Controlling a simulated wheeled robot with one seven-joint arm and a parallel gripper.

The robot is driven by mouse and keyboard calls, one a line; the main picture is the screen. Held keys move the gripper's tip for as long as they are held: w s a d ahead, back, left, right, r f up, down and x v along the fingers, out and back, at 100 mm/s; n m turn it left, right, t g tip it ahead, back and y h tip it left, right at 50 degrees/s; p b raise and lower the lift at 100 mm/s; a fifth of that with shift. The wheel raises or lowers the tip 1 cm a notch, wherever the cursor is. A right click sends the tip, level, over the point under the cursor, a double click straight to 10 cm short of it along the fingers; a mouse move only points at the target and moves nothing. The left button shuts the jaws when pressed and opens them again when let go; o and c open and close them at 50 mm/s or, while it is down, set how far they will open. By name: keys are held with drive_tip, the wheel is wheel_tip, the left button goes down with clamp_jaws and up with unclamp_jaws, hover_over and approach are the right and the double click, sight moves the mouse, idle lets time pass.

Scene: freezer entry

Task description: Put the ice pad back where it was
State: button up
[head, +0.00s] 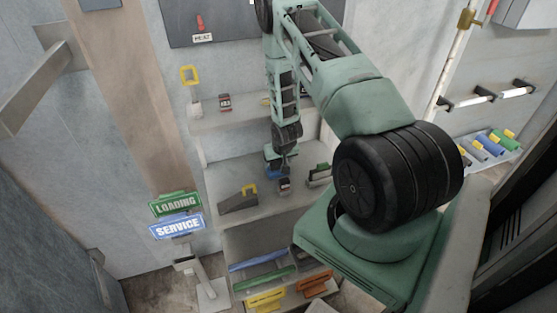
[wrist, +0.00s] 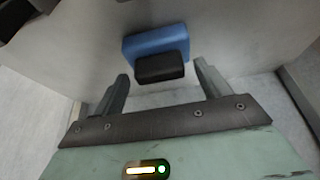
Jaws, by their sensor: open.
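A blue block (wrist: 155,41), which may be the ice pad, lies on a pale surface in the wrist view. A black block (wrist: 160,68) sits against its near side; I cannot tell whether the two are joined. My gripper (wrist: 161,80) is open, its fingers spread left and right of the black block, with visible gaps and no contact seen. In the head view my gripper (head: 284,153) hangs over the middle shelf (head: 232,172).
A dark wedge with a yellow handle (head: 238,200) stands left on the same shelf. A labelled box (head: 224,102) is on the shelf above. Blue, green, yellow and orange items (head: 265,298) fill the lower level. LOADING and SERVICE signs (head: 178,215) stand at left.

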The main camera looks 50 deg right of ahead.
drive_tip(key=shift+r, duration=0.25)
drive_tip(key=b+v, duration=0.1)
drive_tip(key=v, duration=1.1)
drive_tip(key=a+r+n+y, duration=0.15)
drive_tip(key=a+r, duration=0.25)
drive_tip(key=a, duration=0.5)
drive_tip(key=a+r+n+g+y, duration=0.1)
drive_tip(key=a+r+n, duration=0.25)
drive_tip(key=a, duration=0.45)
drive_tip(key=a+r+n+y, duration=0.1)
drive_tip(key=a+r, duration=0.3)
drive_tip(key=a, duration=0.5)
drive_tip(key=s+a+r+n+g, duration=0.1)
drive_tip(key=s+a+r+n, duration=0.3)
drive_tip(key=s+a, duration=0.3)
drive_tip(key=s+a+r+n+g, duration=0.1)
drive_tip(key=s+a+r+n, duration=0.3)
drive_tip(key=s+a, duration=0.4)
drive_tip(key=s+r, duration=0.1)
drive_tip(key=s, duration=0.3)
drive_tip(key=shift+a+r+g, duration=0.25)
drive_tip(key=shift+r+g, duration=0.15)
